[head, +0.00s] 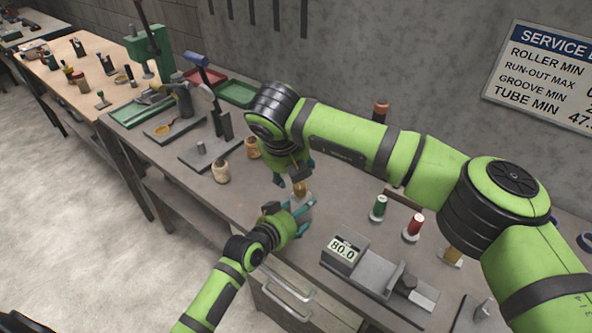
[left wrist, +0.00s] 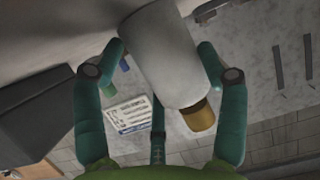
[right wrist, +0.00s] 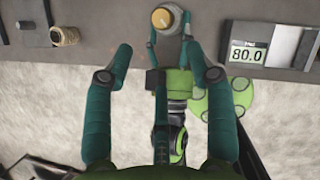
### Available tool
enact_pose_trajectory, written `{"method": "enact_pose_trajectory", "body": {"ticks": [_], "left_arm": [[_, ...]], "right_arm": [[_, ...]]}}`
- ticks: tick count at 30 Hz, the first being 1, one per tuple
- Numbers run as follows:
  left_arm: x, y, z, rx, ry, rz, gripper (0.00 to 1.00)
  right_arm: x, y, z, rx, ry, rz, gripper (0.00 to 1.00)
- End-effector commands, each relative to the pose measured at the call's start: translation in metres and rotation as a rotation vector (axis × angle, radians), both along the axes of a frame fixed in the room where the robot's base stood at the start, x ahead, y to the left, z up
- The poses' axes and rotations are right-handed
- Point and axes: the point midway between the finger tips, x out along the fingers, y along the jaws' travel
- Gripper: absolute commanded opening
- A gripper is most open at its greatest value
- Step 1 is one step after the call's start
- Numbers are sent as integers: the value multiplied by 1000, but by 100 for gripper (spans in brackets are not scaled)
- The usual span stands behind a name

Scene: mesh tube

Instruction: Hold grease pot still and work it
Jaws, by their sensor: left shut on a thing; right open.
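The grease pot (left wrist: 160,55) is a pale grey cylinder with a brass-coloured cap (left wrist: 199,115). My left gripper (left wrist: 160,48) is shut around its body, one finger on each side. In the head view the left gripper (head: 291,208) holds it over the bench's front part, with the cap (head: 300,188) up. My right gripper (head: 294,172) is open just above and behind the cap, pointing down. In the right wrist view the cap (right wrist: 163,18) shows ahead of the right gripper's (right wrist: 158,48) spread fingers, and nothing is between them. Whether the pot touches the bench is hidden.
A display reading 80.0 (head: 343,250) stands right of the pot. Twine spools (head: 221,172) stand to the left. Green (head: 379,208) and red (head: 414,226) spools stand behind right. An upright tool stand (head: 222,120) is further left. The bench's front edge is close.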

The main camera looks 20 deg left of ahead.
Motion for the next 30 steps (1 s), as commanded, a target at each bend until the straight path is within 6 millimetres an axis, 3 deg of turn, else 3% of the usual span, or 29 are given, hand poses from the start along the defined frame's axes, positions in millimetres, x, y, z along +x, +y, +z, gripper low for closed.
{"method": "enact_pose_trajectory", "body": {"ticks": [5, 8, 12, 17, 20, 24, 27, 30], "left_arm": [[-1, 1, -4, 2, 9, 1, 28], [-1, 1, -4, 2, 9, 1, 28], [-1, 1, -3, 2, 8, 1, 28], [-1, 1, -3, 2, 8, 1, 28], [-1, 1, -3, 2, 8, 1, 28], [-1, 1, -3, 2, 8, 0, 28], [-1, 1, -3, 2, 8, 0, 28], [-1, 1, -3, 2, 8, 0, 28]], "right_arm": [[-31, 43, -5, 136, 124, 262, 56], [-60, 83, 5, 304, 190, 490, 56], [-96, 135, 46, 605, 187, 764, 56], [-107, 173, 115, 955, 35, 921, 56], [-95, 183, 159, 1137, -121, 920, 56], [-56, 181, 209, 1294, -371, 804, 56], [-18, 169, 229, 1313, -537, 659, 56], [22, 150, 231, 1252, -661, 492, 56]]}}
